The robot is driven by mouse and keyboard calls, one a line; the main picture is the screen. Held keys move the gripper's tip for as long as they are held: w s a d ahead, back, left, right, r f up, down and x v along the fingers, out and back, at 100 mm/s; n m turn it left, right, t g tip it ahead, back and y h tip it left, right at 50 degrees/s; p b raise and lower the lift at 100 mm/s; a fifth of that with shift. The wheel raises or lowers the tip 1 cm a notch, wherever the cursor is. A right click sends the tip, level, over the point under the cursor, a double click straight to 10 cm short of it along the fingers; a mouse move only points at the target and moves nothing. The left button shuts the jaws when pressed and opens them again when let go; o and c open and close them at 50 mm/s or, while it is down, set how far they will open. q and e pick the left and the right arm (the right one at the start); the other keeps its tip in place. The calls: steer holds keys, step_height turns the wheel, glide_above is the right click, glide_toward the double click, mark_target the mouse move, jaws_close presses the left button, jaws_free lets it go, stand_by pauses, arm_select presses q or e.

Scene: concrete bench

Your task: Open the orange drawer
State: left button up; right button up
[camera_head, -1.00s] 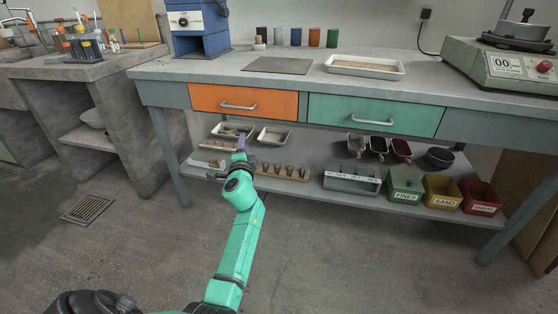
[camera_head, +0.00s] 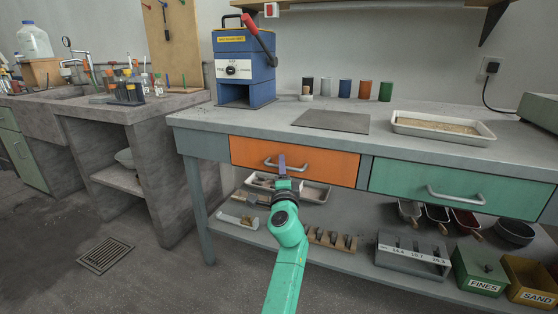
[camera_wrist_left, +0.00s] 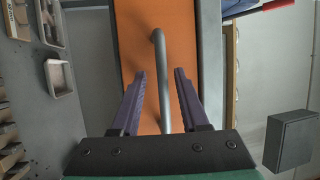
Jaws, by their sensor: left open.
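The orange drawer (camera_head: 320,163) is in the bench front, left of a green drawer, and looks closed. Its silver bar handle (camera_head: 290,164) sits across the middle of its front. My left gripper (camera_head: 282,164) is at the drawer front, near the left part of the handle. In the left wrist view, the gripper (camera_wrist_left: 161,85) is open, and the handle (camera_wrist_left: 165,90) runs between its two purple fingers, with a gap on each side. The orange drawer front (camera_wrist_left: 138,30) fills the space behind them. My right gripper is not in view.
The green drawer (camera_head: 430,190) is to the right. A lower shelf below holds metal trays (camera_head: 315,193), a weight rack (camera_head: 412,255) and labelled bins. A blue machine (camera_head: 243,65) and a sand tray (camera_head: 442,128) stand on the bench top (camera_head: 275,124).

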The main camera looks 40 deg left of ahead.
arm_select(q)
steer(key=shift+r, duration=0.15)
steer(key=shift+d, duration=0.1)
steer(key=shift+c, duration=0.6)
jaws_close()
stand_by(0.7)
